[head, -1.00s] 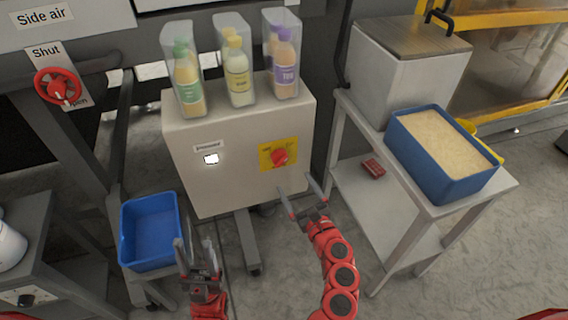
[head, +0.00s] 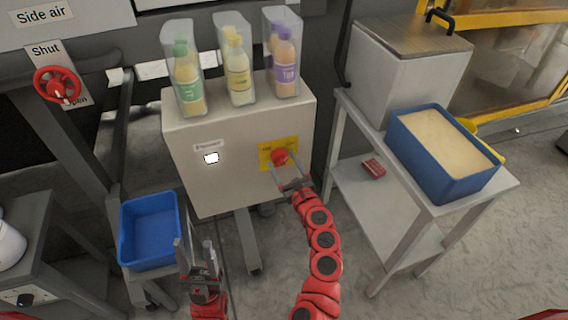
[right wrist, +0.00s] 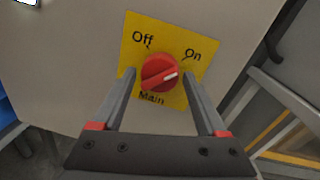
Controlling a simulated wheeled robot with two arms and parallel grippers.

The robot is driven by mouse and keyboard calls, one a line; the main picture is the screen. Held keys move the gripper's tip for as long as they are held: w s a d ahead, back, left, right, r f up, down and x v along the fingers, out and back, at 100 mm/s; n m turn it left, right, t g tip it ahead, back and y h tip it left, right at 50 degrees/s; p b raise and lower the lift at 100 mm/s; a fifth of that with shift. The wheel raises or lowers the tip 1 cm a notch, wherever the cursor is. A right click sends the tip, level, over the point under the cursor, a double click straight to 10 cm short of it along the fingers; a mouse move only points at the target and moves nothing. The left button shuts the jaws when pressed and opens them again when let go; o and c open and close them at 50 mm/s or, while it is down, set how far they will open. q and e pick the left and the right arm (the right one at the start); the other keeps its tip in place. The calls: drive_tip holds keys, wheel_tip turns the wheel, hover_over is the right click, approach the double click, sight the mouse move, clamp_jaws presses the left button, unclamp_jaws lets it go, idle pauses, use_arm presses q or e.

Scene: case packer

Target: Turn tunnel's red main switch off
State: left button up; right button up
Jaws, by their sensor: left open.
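The red main switch (head: 279,156) is a round knob on a yellow plate (head: 265,151) on the front of the pale cabinet. In the right wrist view the knob (right wrist: 159,73) has a white mark pointing right, towards "On"; "Off" is at upper left and "Main" below. My right gripper (head: 285,173) is at the plate, with its open fingers on either side of the knob's lower part; in the right wrist view gaps show between fingers and knob. My left gripper (head: 196,245) is open and empty, low in front of the cabinet, beside the blue bin.
Three clear holders with bottles (head: 238,70) stand on the cabinet (head: 230,185). A blue bin (head: 150,232) is at left. A red handwheel (head: 58,88) is at upper left. A trolley (head: 505,185) with a blue tub (head: 440,185) stands right.

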drive_tip(key=c, duration=1)
drive_tip(key=n, duration=0.4)
drive_tip(key=shift+r+n, duration=0.1)
drive_tip(key=shift+n, duration=0.2)
drive_tip(key=n, duration=0.4)
drive_tip(key=shift+a+h, duration=0.15)
drive_tip(key=shift+h, duration=0.25)
drive_tip(key=n, duration=0.4)
drive_tip(key=shift+n+b, duration=0.3)
drive_tip(key=shift+b, duration=0.05)
drive_tip(key=shift+s+a+n+h, duration=0.1)
drive_tip(key=shift+n+h, duration=0.4)
drive_tip(key=shift+n, duration=1.4)
